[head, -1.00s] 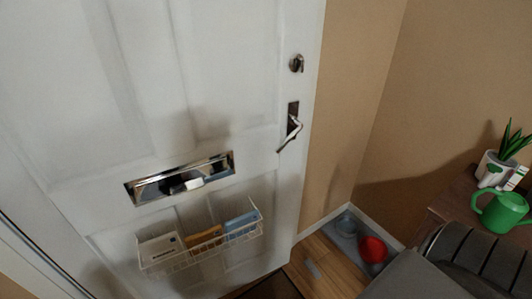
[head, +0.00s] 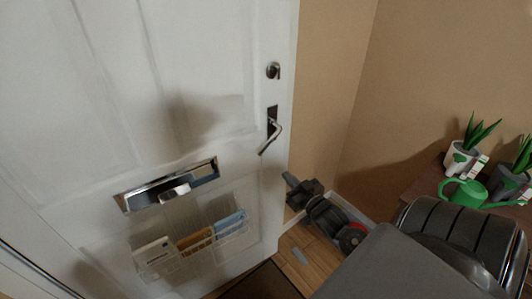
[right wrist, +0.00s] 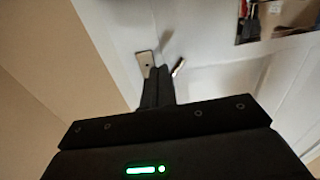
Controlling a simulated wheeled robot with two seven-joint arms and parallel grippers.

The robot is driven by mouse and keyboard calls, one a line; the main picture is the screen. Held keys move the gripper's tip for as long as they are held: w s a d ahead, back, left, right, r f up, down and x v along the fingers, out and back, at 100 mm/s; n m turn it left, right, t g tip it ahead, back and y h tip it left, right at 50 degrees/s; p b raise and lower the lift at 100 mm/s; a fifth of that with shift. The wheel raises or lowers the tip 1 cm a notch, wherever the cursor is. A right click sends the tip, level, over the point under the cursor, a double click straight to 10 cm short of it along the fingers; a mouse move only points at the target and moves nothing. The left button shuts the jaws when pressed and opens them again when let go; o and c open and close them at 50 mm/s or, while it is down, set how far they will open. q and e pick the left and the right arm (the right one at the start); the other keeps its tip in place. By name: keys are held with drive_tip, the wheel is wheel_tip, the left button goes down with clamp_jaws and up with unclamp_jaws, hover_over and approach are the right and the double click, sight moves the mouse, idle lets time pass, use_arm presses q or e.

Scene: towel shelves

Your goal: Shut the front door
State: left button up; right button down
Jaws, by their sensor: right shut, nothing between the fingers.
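The white front door (head: 110,60) fills the left of the head view. A lever handle (head: 271,136) is near its right edge, below a round lock (head: 273,71). Whether the door is fully closed cannot be told. My right gripper (head: 289,179) is shut and empty, low and to the right of the lever, beside the door's right edge. In the right wrist view its fingers (right wrist: 158,76) overlap the door near the handle plate (right wrist: 146,60) and lever (right wrist: 178,67); contact cannot be told. My left gripper is out of view.
The door carries a mail slot (head: 140,197) and a wire basket with letters (head: 195,238). A beige wall (head: 330,80) is close on the right. A table with potted plants (head: 463,157) and a green watering can (head: 466,192) is at far right. A dark mat (head: 262,284) lies below.

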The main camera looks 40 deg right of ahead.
drive_tip(key=p, duration=0.3)
approach(266, 155)
drive_tip(key=w+a+r, duration=0.2)
drive_tip(key=w+r, duration=0.2)
drive_tip(key=w, duration=0.2)
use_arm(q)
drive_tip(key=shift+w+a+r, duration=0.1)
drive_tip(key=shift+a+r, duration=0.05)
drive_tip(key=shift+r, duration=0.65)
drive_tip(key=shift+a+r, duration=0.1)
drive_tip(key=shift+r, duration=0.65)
use_arm(e)
drive_tip(key=shift+w+d+f, duration=0.3)
drive_tip(key=shift+w, duration=0.2)
